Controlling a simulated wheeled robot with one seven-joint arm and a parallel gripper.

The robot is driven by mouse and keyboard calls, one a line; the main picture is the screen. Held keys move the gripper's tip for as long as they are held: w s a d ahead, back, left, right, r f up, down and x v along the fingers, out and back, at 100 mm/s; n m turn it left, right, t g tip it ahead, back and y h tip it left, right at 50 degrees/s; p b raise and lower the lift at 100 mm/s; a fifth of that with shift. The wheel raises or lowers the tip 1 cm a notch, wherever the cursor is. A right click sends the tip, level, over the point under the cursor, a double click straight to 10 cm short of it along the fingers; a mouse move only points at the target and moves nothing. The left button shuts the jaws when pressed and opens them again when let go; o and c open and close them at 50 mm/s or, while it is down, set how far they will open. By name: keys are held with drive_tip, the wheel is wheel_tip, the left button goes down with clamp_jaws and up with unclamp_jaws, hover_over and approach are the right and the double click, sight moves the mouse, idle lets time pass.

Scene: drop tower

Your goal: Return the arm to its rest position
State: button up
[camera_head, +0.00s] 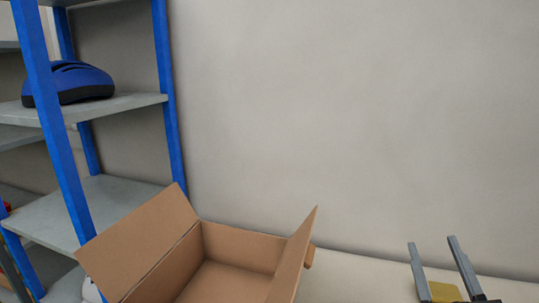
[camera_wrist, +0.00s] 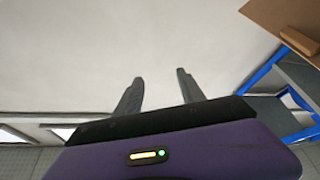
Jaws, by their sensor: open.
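My gripper (camera_head: 432,241) is at the lower right of the head view, its two grey fingers pointing up and spread apart. In the wrist view my gripper (camera_wrist: 160,76) is also open, with only pale wall or floor surface between its fingers. The rest of my arm is out of the head view, cut off by the bottom edge.
An open cardboard box (camera_head: 240,248) stands left of my gripper, flaps raised. A blue-framed shelf (camera_head: 115,203) is at the left, with a blue helmet (camera_head: 75,82) on it. A yellowish thing (camera_head: 444,292) shows between the fingers. The wall (camera_head: 360,110) is bare.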

drive_tip(key=s+a+f+m+g+y, duration=0.1)
drive_tip(key=s+a+f+g, duration=0.1)
drive_tip(key=s+f, duration=0.5)
drive_tip(key=s+a+f+m+g+y, duration=0.1)
drive_tip(key=s+f, duration=0.6)
drive_tip(key=s, duration=0.8)
drive_tip(key=s+a+f+m+g, duration=0.1)
drive_tip(key=s+a+f+g, duration=0.3)
drive_tip(key=s+f, duration=0.3)
drive_tip(key=s, duration=0.5)
drive_tip(key=shift+f+y, duration=0.3)
drive_tip(key=shift+y, duration=0.1)
